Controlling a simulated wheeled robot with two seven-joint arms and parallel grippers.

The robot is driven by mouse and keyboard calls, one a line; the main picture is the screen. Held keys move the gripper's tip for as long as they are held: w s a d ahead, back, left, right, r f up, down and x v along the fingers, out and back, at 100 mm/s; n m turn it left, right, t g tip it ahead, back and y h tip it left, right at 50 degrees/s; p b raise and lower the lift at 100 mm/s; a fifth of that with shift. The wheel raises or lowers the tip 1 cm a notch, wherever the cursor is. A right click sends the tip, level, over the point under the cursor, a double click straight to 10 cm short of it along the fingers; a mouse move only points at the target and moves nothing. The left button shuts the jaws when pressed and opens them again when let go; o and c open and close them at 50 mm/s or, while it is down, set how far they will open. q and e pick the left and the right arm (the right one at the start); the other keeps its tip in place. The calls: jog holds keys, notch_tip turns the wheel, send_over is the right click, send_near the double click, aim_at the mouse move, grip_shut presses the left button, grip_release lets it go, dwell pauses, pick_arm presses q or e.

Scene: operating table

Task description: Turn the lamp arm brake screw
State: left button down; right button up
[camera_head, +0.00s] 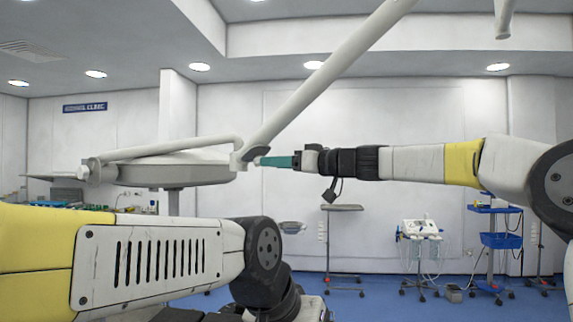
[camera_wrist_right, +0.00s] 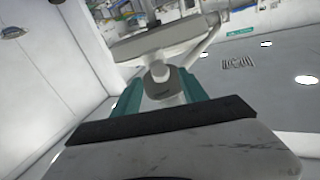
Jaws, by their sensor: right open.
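The white surgical lamp has a wide round head (camera_head: 175,173) at left, hung from a long slanting arm (camera_head: 325,75). The lamp arm joint (camera_head: 238,161) is at the arm's lower end, with a small grey part (camera_head: 252,154) on its right side. I cannot clearly make out the brake screw itself. My right gripper (camera_head: 260,161), with teal fingers, reaches in from the right to this joint. In the right wrist view its open fingers (camera_wrist_right: 162,93) stand on either side of the grey joint part (camera_wrist_right: 160,74); contact cannot be told. My left gripper is out of view.
My left arm fills the lower left. A second lamp arm (camera_head: 503,18) hangs at top right. A white device on a stand (camera_head: 420,230) and a cart with blue trays (camera_head: 500,240) stand by the back wall. The air below my right arm is clear.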

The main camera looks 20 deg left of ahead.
jog(key=a, duration=0.3)
jog(key=w+a, duration=0.1)
jog(key=a, duration=0.1)
jog(key=shift+w+a, duration=0.1)
jog(key=shift+a, duration=0.3)
grip_shut()
